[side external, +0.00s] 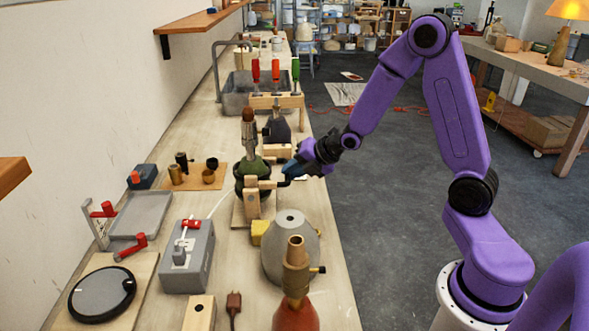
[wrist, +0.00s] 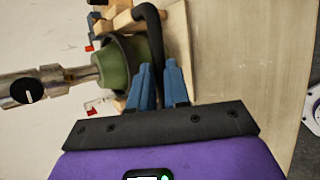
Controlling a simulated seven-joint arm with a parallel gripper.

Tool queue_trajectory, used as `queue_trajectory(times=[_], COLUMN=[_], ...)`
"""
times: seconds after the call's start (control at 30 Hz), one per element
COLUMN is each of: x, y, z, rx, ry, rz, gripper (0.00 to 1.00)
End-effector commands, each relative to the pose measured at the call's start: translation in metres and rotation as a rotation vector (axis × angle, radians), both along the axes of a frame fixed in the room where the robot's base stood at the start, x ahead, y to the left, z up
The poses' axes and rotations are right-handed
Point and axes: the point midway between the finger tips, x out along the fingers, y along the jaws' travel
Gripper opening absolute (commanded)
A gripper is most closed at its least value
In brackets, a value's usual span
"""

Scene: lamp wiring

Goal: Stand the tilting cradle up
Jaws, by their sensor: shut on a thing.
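The wooden cradle (side external: 251,207) stands on the bench and also shows at the top of the wrist view (wrist: 122,20). It holds a green lamp body (side external: 242,172) with a silver neck and a brown top, which looks nearly upright in the side view. In the wrist view the green body (wrist: 117,62) lies sideways in the picture, with its neck pointing left. A black curved handle (wrist: 152,28) runs beside the green body down to my fingers. My gripper (wrist: 158,64) is shut on this handle. In the side view my gripper (side external: 289,172) reaches the cradle from the right, and its grip is partly hidden.
A grey cone shade (side external: 290,255) and a red lamp with a brass socket (side external: 296,310) stand in front. A wooden rack with screwdrivers (side external: 277,100) stands behind. The bench's right edge is close to my arm.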

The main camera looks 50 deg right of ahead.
Motion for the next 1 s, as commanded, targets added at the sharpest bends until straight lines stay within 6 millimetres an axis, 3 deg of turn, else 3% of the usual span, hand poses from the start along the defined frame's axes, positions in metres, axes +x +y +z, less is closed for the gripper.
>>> queue_trajectory(times=[0.03, 0.53, 0.57, 0.63, 1.0], x=[-0.0118, -0.0121, -0.0121, -0.0121, -0.0134], y=[-0.0087, -0.0100, -0.0100, -0.0097, -0.0067], z=[-0.0166, -0.0179, -0.0179, -0.0177, -0.0156], rx=[-0.013, -0.015, -0.015, -0.013, -0.012], ry=[0.060, 0.060, 0.060, 0.060, 0.058], rz=[-0.016, -0.018, -0.018, -0.017, -0.011], gripper=[0.00, 0.00, 0.20, 0.42, 0.42])
